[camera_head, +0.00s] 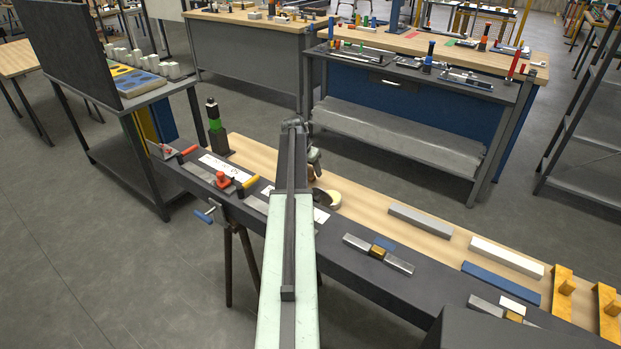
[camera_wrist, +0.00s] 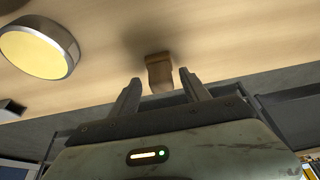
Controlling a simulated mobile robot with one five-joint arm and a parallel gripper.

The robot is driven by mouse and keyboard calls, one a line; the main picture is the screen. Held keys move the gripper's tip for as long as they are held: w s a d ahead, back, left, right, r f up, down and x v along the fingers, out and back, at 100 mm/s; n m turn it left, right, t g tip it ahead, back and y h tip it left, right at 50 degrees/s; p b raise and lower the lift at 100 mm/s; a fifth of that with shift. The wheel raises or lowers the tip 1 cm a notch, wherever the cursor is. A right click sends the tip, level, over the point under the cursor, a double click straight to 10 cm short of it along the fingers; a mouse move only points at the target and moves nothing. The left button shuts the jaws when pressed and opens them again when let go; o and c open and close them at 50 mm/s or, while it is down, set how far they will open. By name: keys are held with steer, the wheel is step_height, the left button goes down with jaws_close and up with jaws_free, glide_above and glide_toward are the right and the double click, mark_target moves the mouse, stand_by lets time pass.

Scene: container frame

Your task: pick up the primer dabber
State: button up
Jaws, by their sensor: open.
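The likely primer dabber (camera_wrist: 158,66) is a small brown piece with a paler end. In the wrist view it lies on the light wood surface, just beyond my gripper (camera_wrist: 160,82) and lined up with the gap between the fingertips. My gripper is open with nothing held. The pale end reaches toward the gap; I cannot tell whether it touches a finger. In the head view my gripper (camera_head: 315,160) hangs over the wooden part of the long bench, and the brown piece (camera_head: 311,174) is partly hidden beside it.
A grey bar (camera_head: 420,221) and a white bar (camera_head: 506,257) lie to the right. Clamps and an orange-red tool (camera_head: 222,180) lie left.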

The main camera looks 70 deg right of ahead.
mark_target(310, 167)
jaws_close()
step_height(310, 167, up, 10)
steer(key=p, duration=1)
steer(key=shift+r, duration=0.2)
steer(key=shift+f, duration=0.15)
